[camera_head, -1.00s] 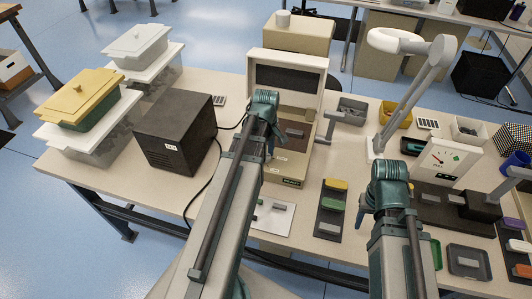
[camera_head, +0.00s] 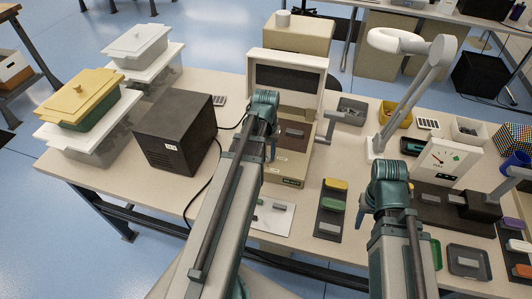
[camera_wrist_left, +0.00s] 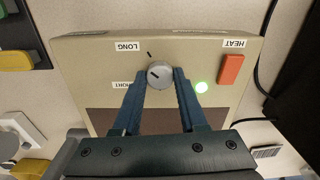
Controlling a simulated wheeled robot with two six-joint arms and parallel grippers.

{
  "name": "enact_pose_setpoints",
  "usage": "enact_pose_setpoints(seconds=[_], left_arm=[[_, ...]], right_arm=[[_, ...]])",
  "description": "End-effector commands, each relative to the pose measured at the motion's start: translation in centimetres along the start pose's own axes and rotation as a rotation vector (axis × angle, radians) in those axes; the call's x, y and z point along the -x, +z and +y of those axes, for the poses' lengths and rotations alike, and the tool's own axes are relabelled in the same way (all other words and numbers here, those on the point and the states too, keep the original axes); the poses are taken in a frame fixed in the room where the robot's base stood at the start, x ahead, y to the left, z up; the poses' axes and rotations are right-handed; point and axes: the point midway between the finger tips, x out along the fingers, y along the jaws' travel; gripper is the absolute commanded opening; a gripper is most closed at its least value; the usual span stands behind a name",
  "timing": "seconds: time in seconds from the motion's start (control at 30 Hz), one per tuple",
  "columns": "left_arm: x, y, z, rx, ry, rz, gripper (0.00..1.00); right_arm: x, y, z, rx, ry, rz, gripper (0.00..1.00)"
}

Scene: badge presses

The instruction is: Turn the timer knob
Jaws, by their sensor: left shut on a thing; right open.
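My left gripper (camera_wrist_left: 160,82) is shut on the knob, one finger on each side. In the head view my left arm hides the knob on the press (camera_head: 287,168). My right gripper (camera_head: 362,210) is open and apart from the press, above the table's right part.
A black box (camera_head: 175,130) stands left of the press. A white lamp (camera_head: 420,85), a gauge box (camera_head: 440,160) and a dark tray with colored pieces (camera_head: 331,205) stand right.

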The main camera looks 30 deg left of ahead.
Motion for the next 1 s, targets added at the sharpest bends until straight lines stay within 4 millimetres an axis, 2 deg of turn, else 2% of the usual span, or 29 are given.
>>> enact_pose_setpoints(seconds=[0.43, 1.0], left_arm=[[-0.01, 0.01, 0.0, -0.276, 0.0, 0.0, 0.0], [-0.01, 0.01, 0.0, -0.348, 0.0, 0.0, 0.0]], right_arm=[[-0.01, 0.0, 0.0, 0.0, 0.0, 0.0, 0.51], [-0.01, 0.0, 0.0, 0.0, 0.0, 0.0, 0.51]])
